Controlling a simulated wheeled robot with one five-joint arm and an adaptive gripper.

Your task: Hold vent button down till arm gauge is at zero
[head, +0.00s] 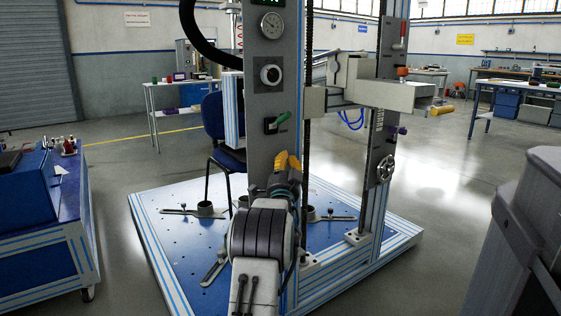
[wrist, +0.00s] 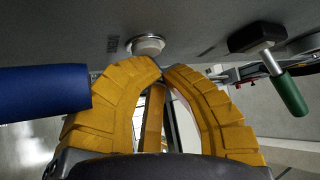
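My gripper (head: 287,160) is in front of the grey column panel (head: 261,178). In the wrist view its yellow fingers (wrist: 162,68) bow outward and their tips meet, with nothing held between them. A round silver button (wrist: 147,44), beside a label that seems to read VENT, sits just beyond the tips. I cannot tell whether they touch it. In the head view the button is hidden behind my gripper. A round white-faced gauge (head: 272,25) is high on the column; its needle is too small to read. A second round dial or knob (head: 270,74) is below it.
A green-handled lever (head: 277,123) is on the panel above my gripper; it also shows in the wrist view (wrist: 287,92). A blue cylinder (wrist: 40,92) is close to the left finger.

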